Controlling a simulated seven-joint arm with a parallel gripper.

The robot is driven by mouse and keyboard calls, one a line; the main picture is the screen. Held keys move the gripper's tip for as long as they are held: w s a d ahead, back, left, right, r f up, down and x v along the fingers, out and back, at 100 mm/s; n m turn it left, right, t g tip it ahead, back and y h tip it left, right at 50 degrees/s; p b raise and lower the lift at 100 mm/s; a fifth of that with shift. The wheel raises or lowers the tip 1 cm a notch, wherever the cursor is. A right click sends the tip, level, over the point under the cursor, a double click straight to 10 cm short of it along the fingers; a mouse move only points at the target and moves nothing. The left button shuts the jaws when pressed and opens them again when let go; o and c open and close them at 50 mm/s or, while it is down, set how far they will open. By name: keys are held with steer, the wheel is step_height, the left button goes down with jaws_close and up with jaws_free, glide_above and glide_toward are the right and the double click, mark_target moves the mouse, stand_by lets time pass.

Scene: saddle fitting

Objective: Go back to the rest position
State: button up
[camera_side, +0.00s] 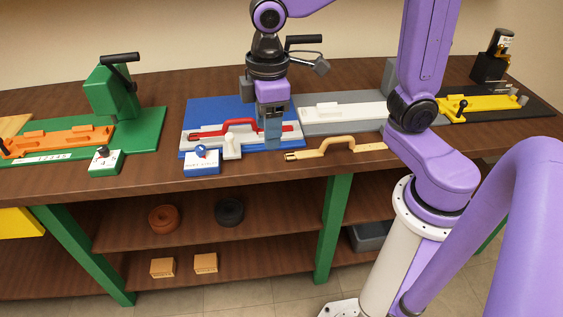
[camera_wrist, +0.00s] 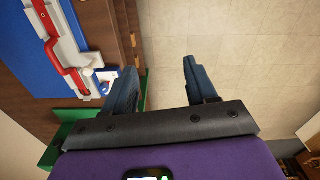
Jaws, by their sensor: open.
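My gripper (camera_side: 271,140) points down in the side view, in front of the right part of the blue station. It looks close to the right end of the red handled part (camera_side: 240,128), though the exact gap cannot be told. In the wrist view my gripper (camera_wrist: 160,75) has its two dark blue fingers apart with nothing between them. The bench's front edge and pale floor (camera_wrist: 230,50) show beyond them. The red handled part also shows at the upper left of the wrist view (camera_wrist: 75,75).
A tan handled piece (camera_side: 335,147) lies on the bench at the front. Green (camera_side: 145,125), grey (camera_side: 320,127) and yellow (camera_side: 480,108) stations line the wooden bench (camera_side: 130,190).

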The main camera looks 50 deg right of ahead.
steer(key=s+d+f+n, duration=0.1)
steer(key=s+d, duration=0.3)
steer(key=s, duration=0.3)
steer(key=s+d+f+n, duration=0.1)
steer(key=s+d+f, duration=0.1)
steer(key=s, duration=0.6)
steer(key=shift+d+f, duration=0.3)
steer(key=shift+d, duration=0.6)
